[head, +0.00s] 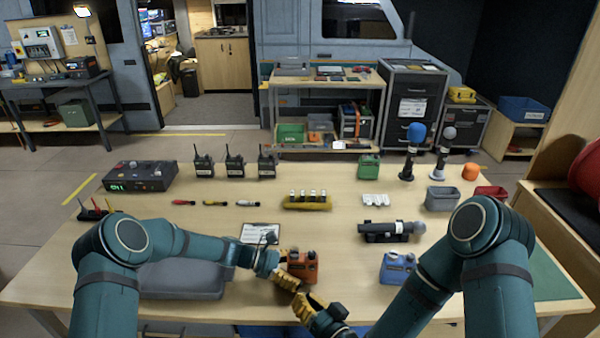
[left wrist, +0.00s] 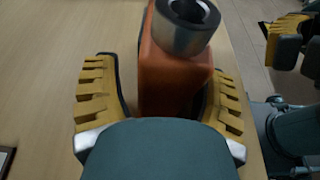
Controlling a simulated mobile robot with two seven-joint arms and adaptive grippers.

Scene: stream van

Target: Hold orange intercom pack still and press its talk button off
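The orange intercom pack (head: 304,268) stands upright near the table's front edge, with small knobs on top. In the left wrist view, the pack (left wrist: 172,75) sits between the yellow fingers of my left gripper (left wrist: 165,85). A gap shows between the left fingertip and the pack; contact on the right side is unclear. A silver knob with a dark centre (left wrist: 186,22) tops it. In the head view my left gripper (head: 284,270) comes from the left. My right gripper (head: 311,301) is just in front of the pack, apart from it; its finger opening is unclear. I cannot make out the talk button.
A blue pack (head: 397,267) stands to the right, with a microphone in a dark holder (head: 390,231) behind it. A clipboard (head: 260,233) lies behind my left gripper. A grey tray (head: 180,279) is under my left arm. A yellow rack (head: 307,202) stands further back.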

